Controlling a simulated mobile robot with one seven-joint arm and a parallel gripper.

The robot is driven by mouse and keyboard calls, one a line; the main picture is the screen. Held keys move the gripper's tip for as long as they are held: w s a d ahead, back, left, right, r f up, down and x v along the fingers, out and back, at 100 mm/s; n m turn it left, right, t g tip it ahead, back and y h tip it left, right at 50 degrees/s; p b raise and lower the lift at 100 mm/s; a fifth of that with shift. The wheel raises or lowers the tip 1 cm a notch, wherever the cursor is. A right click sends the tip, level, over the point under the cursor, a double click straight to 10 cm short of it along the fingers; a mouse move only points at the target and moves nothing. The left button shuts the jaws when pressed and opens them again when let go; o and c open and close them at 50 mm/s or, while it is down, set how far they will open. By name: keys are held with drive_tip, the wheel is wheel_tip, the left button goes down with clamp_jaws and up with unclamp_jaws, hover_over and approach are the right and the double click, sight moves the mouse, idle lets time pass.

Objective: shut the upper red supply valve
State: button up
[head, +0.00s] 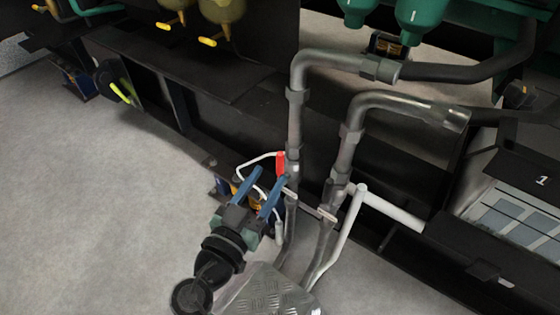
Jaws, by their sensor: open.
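A small red valve handle (280,163) stands upright beside the left grey vertical pipe (293,125), near the middle of the head view. It is the only red handle I can see. My gripper (272,174) comes up from the lower left with its two blue fingers spread apart and empty. The valve body is partly hidden behind the fingers and the pipe.
A second grey pipe (345,150) stands to the right, and a white pipe (345,235) slants in front. A thin white hose (255,160) curves behind my fingers. A treadplate step (265,295) is at the bottom. The grey floor (100,200) at left is clear.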

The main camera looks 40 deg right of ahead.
sight(278, 162)
drive_tip(key=b+x, duration=0.1)
drive_tip(key=x, duration=0.5)
drive_tip(key=shift+w+d, duration=0.2)
drive_tip(key=shift+d, duration=0.05)
clamp_jaws()
idle(1.2)
